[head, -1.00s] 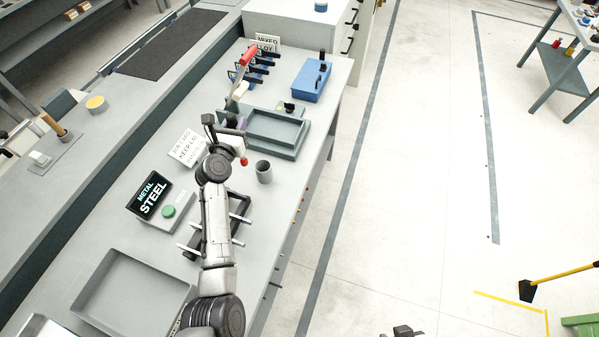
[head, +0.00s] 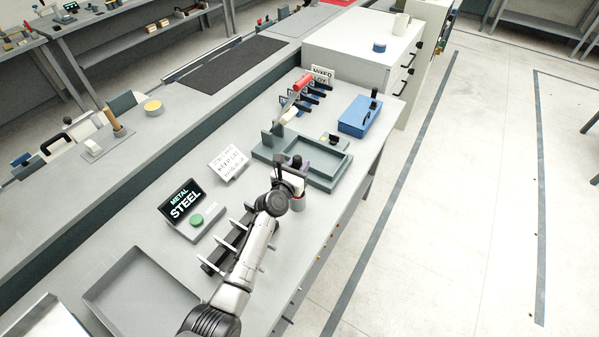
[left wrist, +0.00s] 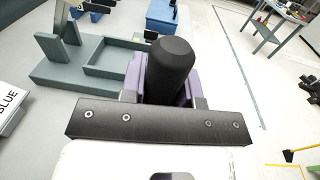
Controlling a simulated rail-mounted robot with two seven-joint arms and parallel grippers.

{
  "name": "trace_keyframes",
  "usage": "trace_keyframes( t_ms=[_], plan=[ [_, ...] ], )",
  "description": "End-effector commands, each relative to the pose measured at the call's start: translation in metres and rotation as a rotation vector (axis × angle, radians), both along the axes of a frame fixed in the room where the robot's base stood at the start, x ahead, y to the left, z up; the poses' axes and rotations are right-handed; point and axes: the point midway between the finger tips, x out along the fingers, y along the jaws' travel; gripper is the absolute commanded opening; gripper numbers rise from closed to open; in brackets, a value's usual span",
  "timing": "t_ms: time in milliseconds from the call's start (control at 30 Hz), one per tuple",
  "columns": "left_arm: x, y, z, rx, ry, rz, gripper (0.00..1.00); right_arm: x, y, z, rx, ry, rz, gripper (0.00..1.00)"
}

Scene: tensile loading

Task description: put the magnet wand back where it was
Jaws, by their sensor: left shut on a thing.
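My left gripper (head: 291,172) is shut on the magnet wand, whose black handle (left wrist: 170,68) stands up between the purple finger pads in the left wrist view. The handle top (head: 297,160) shows as a dark knob in the head view. The gripper is directly over or beside the grey cup (head: 298,206), with a little red showing at the cup's mouth. The wand's lower end is mostly hidden, and I cannot tell how far it is inside the cup. My right gripper is not in view.
A grey-green tray fixture (head: 325,180) stands just behind the cup. A blue box (head: 357,117) is farther back. A display reading METAL STEEL (head: 181,202), a black rack (head: 215,262) and an empty grey tray (head: 125,295) lie to the left and front.

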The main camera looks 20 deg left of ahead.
Motion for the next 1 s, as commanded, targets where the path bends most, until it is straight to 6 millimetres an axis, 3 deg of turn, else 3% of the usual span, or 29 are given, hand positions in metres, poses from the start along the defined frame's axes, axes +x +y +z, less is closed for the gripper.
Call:
trace_keyframes(
  t_ms=[133,633,667,900,1000],
  plan=[
    [0.000,0.000,-0.017,0.002,0.000,0.000,0.05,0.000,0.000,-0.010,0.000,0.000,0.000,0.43],
    [0.000,0.000,-0.024,0.000,-0.001,0.000,0.05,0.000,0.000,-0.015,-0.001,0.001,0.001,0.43],
    [0.000,0.000,-0.024,0.000,0.000,-0.001,0.30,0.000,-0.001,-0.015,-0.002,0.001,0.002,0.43],
    [0.000,0.000,-0.023,0.000,0.000,-0.001,0.53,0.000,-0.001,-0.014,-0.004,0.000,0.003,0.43],
    [0.000,0.000,-0.023,0.000,0.000,-0.001,0.55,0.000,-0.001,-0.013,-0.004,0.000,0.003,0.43]
  ],
)
